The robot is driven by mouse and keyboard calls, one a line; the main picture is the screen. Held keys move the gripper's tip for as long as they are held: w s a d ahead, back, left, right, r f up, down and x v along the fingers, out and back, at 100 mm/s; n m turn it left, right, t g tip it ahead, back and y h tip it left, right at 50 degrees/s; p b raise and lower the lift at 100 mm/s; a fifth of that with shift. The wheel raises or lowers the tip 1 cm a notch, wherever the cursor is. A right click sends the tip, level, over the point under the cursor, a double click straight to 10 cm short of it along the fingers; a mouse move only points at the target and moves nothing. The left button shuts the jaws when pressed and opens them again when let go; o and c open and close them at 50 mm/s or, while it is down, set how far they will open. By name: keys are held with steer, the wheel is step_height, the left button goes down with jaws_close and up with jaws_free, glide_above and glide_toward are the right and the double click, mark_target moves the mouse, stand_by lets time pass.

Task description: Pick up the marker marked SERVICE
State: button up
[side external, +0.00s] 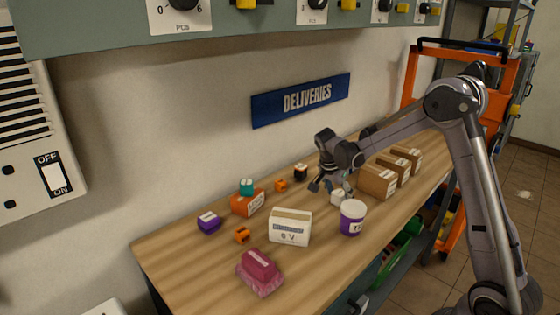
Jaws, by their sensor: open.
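I cannot make out a marker or read the word SERVICE on anything in this view. My gripper (329,186) is open above the middle of the wooden bench (200,280), pointing down. A small white object (337,198) is just below it, partly hidden by the fingers; I cannot tell whether they touch. Other small labelled pieces lie to the left: a purple block (208,222), a teal block (246,187) on or behind an orange box (247,204), and a dark piece with a white label (300,173).
A white 6 V box (290,228), a purple-and-white tub (352,218) and a magenta block (259,264) on pink wrap stand in front. Cardboard boxes (377,181) line the right. Small orange pieces (242,235) lie left. The bench's front left is clear.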

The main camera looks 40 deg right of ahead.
steer(key=c, duration=1.2)
steer(key=shift+c, duration=0.2)
steer(key=shift+r, duration=0.15)
